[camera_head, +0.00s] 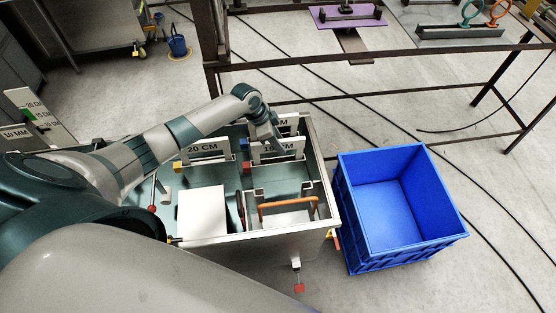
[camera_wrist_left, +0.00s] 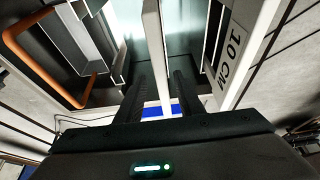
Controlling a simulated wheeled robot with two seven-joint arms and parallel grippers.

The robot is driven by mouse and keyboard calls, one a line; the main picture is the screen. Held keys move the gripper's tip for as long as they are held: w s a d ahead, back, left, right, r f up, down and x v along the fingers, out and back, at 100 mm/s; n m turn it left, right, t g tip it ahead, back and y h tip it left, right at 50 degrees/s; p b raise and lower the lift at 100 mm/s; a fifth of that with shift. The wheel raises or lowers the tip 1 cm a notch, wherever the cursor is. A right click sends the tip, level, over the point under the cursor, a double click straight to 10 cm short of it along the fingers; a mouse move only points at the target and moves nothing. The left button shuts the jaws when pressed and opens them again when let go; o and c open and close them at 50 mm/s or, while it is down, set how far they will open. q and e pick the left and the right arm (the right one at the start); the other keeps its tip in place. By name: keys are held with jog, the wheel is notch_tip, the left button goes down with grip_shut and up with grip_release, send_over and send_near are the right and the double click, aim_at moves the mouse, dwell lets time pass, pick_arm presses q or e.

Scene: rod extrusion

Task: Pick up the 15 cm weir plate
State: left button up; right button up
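The 15 cm weir plate (camera_head: 268,154) is a white plate marked "15 CM", standing upright in the tank, its label partly covered by my left gripper (camera_head: 277,138). In the left wrist view, the plate's pale edge (camera_wrist_left: 155,50) runs between the two dark fingers of the left gripper (camera_wrist_left: 160,90). The fingers look open around it, with small gaps on both sides. The 10 cm plate (camera_wrist_left: 232,55) stands to the right in that view, and a plate behind the gripper (camera_head: 290,121) is partly hidden. The 20 cm plate (camera_head: 203,149) stands to the left. My right gripper is not in view.
The metal tank (camera_head: 285,240) holds a white block (camera_head: 203,211) and an orange handle (camera_head: 288,204). An empty blue crate (camera_head: 395,205) stands on the floor to the right. A steel frame table (camera_head: 400,65) with a purple plate (camera_head: 347,16) is behind.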

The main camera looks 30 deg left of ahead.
aim_at(278, 161)
pick_arm(q)
jog(key=p+x, duration=0.1)
jog(key=x, duration=0.3)
jog(key=shift+a+f, duration=0.15)
jog(key=shift+f, duration=0.05)
jog(key=shift+f, duration=0.25)
dwell(0.8)
grip_shut()
jog(key=shift+w, duration=0.1)
dwell(1.4)
